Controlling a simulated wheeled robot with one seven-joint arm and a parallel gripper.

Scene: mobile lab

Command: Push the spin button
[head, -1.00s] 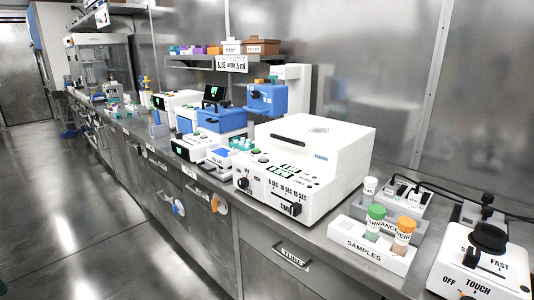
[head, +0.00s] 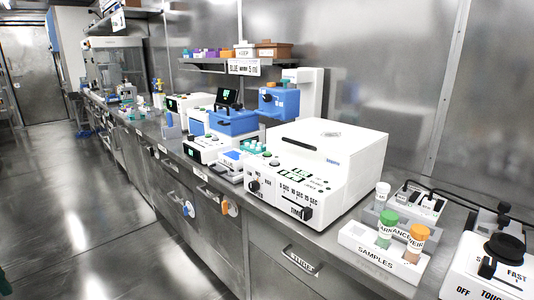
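A large white box-shaped machine (head: 335,160) stands on the steel counter, its lid closed with a dark handle on top. Its sloped front panel (head: 283,187) carries green displays, a dark knob at the left, a black slider at the lower right and printed time labels. Small round buttons show near the displays, one of them green (head: 274,162). I cannot read which one is marked spin. My gripper is not in view.
A white samples rack (head: 372,258) with green-capped and orange-capped tubes stands right of the machine. A white mixer (head: 490,272) with a black top is at the right edge. Blue and white devices (head: 232,121) crowd the counter leftward. The floor (head: 100,210) at left is clear.

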